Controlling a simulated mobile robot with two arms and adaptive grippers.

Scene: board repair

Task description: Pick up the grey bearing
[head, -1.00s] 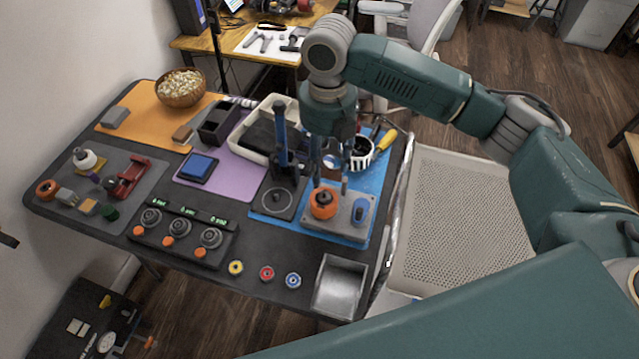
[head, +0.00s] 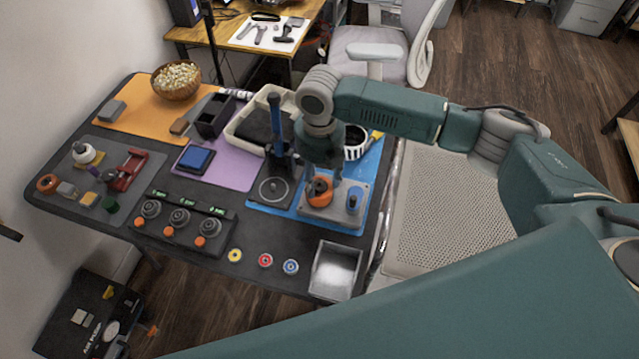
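I cannot clearly single out a grey bearing. Small ring-shaped parts with yellow (head: 235,255), red (head: 265,260) and blue (head: 290,266) centres lie in a row at the table's front. An orange round part (head: 319,192) with a dark centre sits on a grey plate (head: 338,212), beside a blue oval part (head: 353,201). My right gripper (head: 323,182) points down right over the orange part. Its fingers are apart, one on either side of the part's top; whether they touch it cannot be told. My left gripper is not in view.
A press with a blue column (head: 275,135) stands just left of my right gripper. A metal bin (head: 335,271) is at the front edge, and a perforated tray (head: 440,205) lies to the right. A three-dial box (head: 182,222) and a popcorn bowl (head: 176,80) are further left.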

